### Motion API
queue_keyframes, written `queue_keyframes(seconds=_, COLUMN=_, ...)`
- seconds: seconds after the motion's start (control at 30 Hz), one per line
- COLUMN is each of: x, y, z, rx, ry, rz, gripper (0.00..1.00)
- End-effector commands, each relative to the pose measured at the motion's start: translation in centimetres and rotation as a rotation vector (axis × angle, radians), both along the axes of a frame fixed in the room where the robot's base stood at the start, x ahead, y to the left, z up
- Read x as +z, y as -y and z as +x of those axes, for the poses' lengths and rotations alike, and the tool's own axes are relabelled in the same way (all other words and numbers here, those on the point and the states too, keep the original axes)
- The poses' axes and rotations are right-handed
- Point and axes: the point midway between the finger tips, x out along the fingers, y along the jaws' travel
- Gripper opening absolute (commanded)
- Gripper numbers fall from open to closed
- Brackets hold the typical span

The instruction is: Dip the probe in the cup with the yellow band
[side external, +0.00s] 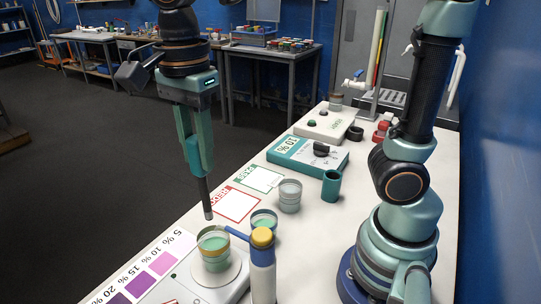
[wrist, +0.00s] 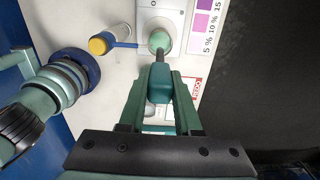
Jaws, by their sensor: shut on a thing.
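My gripper (side external: 198,165) points down and is shut on the probe, a dark rod (side external: 205,195) with a pale tip; its teal handle (wrist: 160,85) shows between my fingers in the wrist view. The tip hangs just above a clear cup (side external: 212,252) of green liquid at the front, apart from it in the side view. This cup has a tan-yellow band near its rim and stands on a round white plate; it also shows in the wrist view (wrist: 159,40). A second cup (side external: 263,222) of green liquid stands behind it, its band unclear. A grey-banded cup (side external: 289,196) stands farther back.
A white-and-blue bottle (side external: 263,275) with a yellow cap and blue spout stands close right of the front cup. A teal holder (side external: 331,187), a teal meter box (side external: 308,154) and a red-framed card (side external: 236,205) lie farther back. A purple colour chart (side external: 140,272) lies left.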

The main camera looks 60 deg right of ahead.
Motion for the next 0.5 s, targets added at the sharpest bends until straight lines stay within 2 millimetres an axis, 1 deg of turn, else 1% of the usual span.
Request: queue_keyframes(seconds=0.5, x=-3.8, y=0.1, z=0.0, rx=0.0, ry=-0.001, rz=-0.001, gripper=0.0)
